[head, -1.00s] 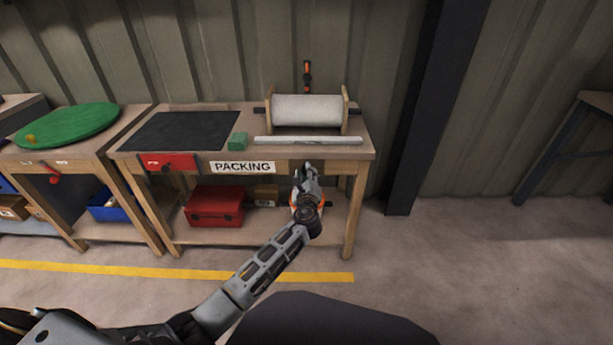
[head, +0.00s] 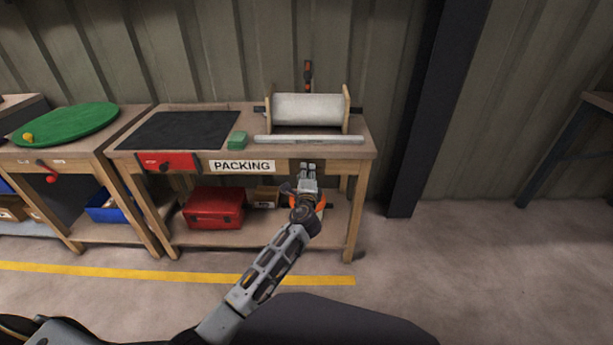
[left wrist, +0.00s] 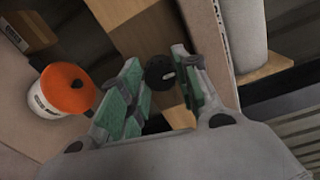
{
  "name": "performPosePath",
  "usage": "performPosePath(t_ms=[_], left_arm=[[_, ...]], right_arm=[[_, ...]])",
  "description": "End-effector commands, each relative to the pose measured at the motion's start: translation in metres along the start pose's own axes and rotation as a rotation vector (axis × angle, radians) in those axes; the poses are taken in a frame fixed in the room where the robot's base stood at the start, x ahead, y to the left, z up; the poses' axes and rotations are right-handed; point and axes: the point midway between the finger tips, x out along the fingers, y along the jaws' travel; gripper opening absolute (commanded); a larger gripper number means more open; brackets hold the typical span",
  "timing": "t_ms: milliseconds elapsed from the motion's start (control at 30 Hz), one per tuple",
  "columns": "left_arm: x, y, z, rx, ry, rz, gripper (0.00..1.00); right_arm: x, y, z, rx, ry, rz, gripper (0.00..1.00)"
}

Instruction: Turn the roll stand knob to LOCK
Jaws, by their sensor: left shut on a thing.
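My left gripper (head: 309,170) is at the front edge of the packing bench (head: 190,118), below the roll stand (head: 346,106). In the left wrist view a round black knob (left wrist: 160,71) with a pale mark sits between the green-padded fingers (left wrist: 158,90), which are shut on it. In the head view the gripper hides the knob. The LOCK lettering and the direction of the mark cannot be read. The stand holds a white roll (head: 307,108). My right gripper is not in view.
A pale bar (head: 308,139) and green block (head: 237,140) lie on the bench top. Below are a red toolbox (head: 214,207) and an orange-lidded tub (left wrist: 66,90). A dark post (head: 425,110) stands to the right.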

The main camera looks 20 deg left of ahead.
Motion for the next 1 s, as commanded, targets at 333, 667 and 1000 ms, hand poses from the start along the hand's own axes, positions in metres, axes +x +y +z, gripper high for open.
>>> performPosePath(t_ms=[333, 667, 1000], left_arm=[[0.000, 0.001, 0.000, -0.005, 0.000, 0.002, 0.08], [0.000, 0.001, 0.000, -0.003, 0.000, 0.001, 0.54], [-0.003, 0.001, 0.000, -0.003, 0.000, 0.001, 0.54]], right_arm=[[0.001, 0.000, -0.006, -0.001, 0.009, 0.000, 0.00], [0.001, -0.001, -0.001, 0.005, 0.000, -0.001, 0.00], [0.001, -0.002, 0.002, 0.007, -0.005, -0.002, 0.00]])
